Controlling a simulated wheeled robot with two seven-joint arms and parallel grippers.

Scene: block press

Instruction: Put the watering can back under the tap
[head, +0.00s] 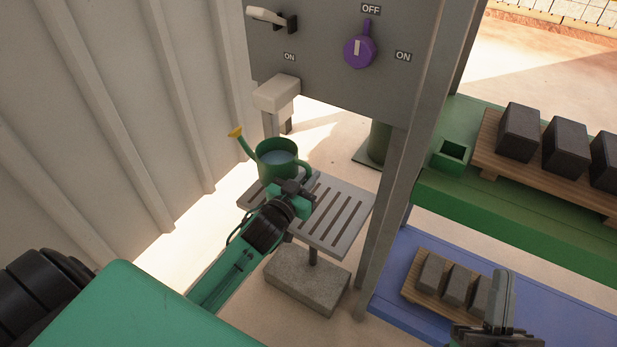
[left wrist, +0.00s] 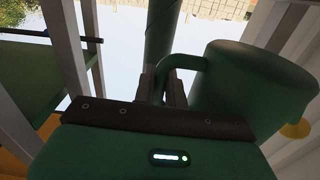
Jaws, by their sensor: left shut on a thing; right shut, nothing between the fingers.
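The green watering can (head: 268,163), with a yellow-tipped spout and water inside, is upright at the back left of the grey slatted stand (head: 345,208). I cannot tell whether its base touches the slats. My left gripper (head: 303,184) is shut on the can's handle, on its near right side. In the left wrist view the fingers (left wrist: 163,86) close on the handle (left wrist: 185,62) beside the can body (left wrist: 250,85). A pale blocky fitting (head: 277,93), which looks like the tap, is on the panel just behind and above the can. My right gripper (head: 498,302) is shut and empty at lower right.
The grey panel (head: 330,75) carries a purple knob (head: 360,50) and a pale lever (head: 268,16). A grey post (head: 395,200) stands right of the stand. Dark blocks lie on wooden pallets on the green bench (head: 450,200) and blue bench (head: 400,290). A corrugated wall (head: 130,90) bounds the left.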

